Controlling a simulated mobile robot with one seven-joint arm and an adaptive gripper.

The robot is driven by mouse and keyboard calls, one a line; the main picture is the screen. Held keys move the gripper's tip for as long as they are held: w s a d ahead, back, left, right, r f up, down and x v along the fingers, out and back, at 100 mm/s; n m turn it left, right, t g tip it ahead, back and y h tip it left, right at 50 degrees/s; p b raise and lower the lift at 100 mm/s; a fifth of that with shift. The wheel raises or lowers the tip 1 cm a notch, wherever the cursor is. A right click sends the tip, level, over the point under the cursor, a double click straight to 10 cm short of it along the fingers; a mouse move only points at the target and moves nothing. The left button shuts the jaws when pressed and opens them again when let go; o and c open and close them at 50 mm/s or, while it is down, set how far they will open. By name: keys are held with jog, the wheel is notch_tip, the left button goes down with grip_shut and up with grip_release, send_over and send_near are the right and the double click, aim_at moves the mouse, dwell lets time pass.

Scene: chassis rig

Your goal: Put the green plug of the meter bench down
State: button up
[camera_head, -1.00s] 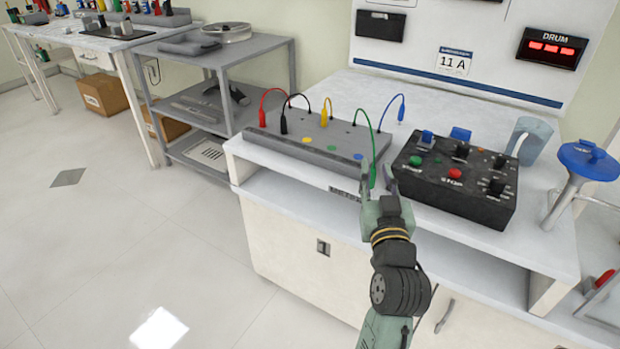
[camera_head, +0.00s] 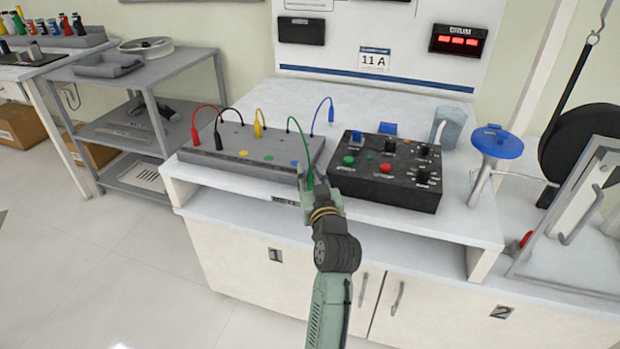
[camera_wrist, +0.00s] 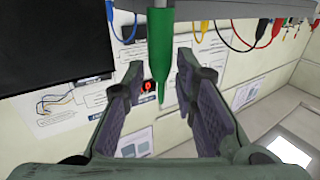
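The green plug (camera_head: 310,181) hangs on its green lead in front of the meter bench (camera_head: 236,157), a sloped grey box with coloured leads. In the wrist view the green plug (camera_wrist: 160,50) points tip-down between my fingertips, with a gap visible on both sides. My gripper (camera_head: 313,180) is open around the plug at the bench's front right corner; in the wrist view both fingers (camera_wrist: 160,75) stand apart. Red, black, yellow and blue plugs are also on leads along the bench.
A black control box (camera_head: 386,172) with knobs stands just right of my gripper. A grey shelf cart (camera_head: 135,125) stands left of the white worktop (camera_head: 470,205).

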jog(key=shift+w+a, duration=0.1)
jog(key=shift+w, duration=0.35)
grip_shut()
